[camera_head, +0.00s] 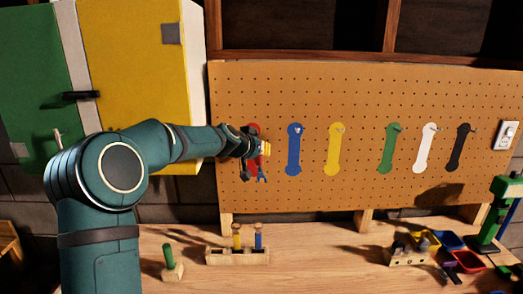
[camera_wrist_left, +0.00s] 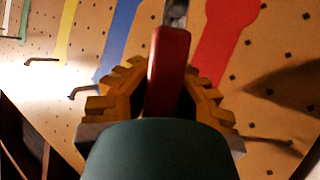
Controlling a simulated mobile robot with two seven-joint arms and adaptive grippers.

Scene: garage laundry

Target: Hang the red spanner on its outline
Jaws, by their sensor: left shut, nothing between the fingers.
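The red spanner (camera_wrist_left: 168,65) shows in the left wrist view as a red handle with a grey metal end, in front of the pegboard and beside its red outline (camera_wrist_left: 232,30). In the head view the red outline (camera_head: 253,129) is the leftmost one, partly hidden behind my left gripper (camera_head: 264,149). My left gripper is shut with nothing gripped, right by the spanner handle. Whether the spanner hangs on a hook cannot be told. My right gripper is not in view.
Blue (camera_head: 294,150), yellow (camera_head: 333,150), green (camera_head: 391,148), white and black outlines continue to the right on the pegboard (camera_head: 360,90). A wooden block (camera_head: 237,256) with tools and a green-handled tool (camera_head: 169,257) stand on the bench. Small bins (camera_head: 468,261) lie at right.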

